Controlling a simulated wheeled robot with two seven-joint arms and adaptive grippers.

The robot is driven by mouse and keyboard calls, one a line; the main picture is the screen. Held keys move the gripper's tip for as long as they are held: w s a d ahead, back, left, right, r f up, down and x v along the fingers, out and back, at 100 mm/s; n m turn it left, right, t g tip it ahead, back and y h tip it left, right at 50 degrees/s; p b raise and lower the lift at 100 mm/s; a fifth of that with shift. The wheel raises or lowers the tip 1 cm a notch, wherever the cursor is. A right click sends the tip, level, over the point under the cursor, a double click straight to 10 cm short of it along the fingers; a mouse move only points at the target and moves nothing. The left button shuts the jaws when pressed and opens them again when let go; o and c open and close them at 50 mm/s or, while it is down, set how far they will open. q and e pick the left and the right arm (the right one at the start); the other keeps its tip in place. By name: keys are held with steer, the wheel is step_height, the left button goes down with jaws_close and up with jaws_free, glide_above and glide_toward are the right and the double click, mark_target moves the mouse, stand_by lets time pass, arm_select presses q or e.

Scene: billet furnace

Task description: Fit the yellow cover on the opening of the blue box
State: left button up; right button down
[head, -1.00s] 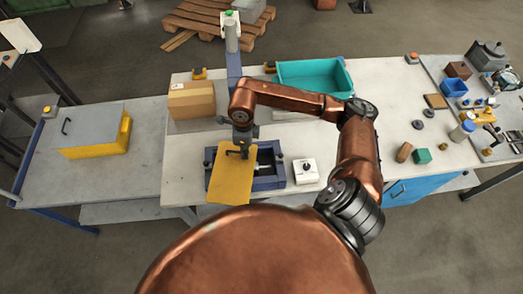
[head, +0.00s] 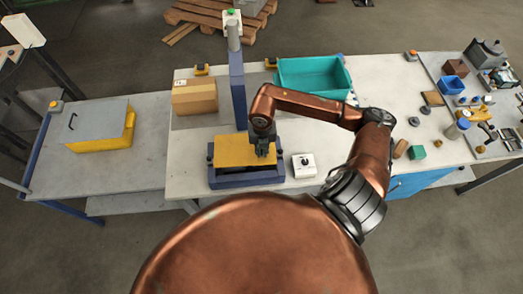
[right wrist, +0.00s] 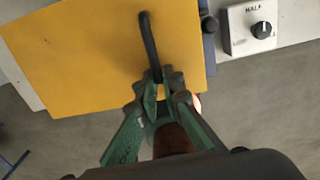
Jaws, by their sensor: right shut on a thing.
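The yellow cover (head: 236,149) is a flat plate over the blue box (head: 228,183). In the head view its long side runs roughly along the box, and it hides most of the opening. The box's front part shows below the cover's near edge. My right gripper (head: 262,152) is shut on the cover's black handle. In the right wrist view the gripper (right wrist: 160,88) grips the end of the dark handle (right wrist: 149,45), and the cover (right wrist: 85,55) fills the upper left. Whether the cover touches the box cannot be told. My left gripper is not in view.
A white box with a black knob (head: 304,165) stands just right of the blue box. A blue post (head: 238,90) rises behind it. A cardboard box (head: 194,96) and a teal bin (head: 312,78) stand further back. The table is clear left of the blue box.

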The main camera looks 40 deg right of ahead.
mark_target(262, 156)
steer(key=shift+f+b, duration=1.35)
steer(key=shift+f, duration=0.95)
steer(key=shift+w+f+b, duration=0.1)
steer(key=shift+f+b, duration=0.75)
steer(key=shift+f, duration=0.15)
steer(key=shift+s+a+r, duration=0.1)
steer(key=shift+s+a, duration=0.1)
steer(key=shift+a, duration=0.05)
steer(key=shift+f+b, duration=0.6)
steer(key=shift+b, duration=0.05)
steer(key=c, duration=2)
jaws_free()
steer(key=shift+r+p, duration=2.05)
steer(key=shift+r, duration=1.45)
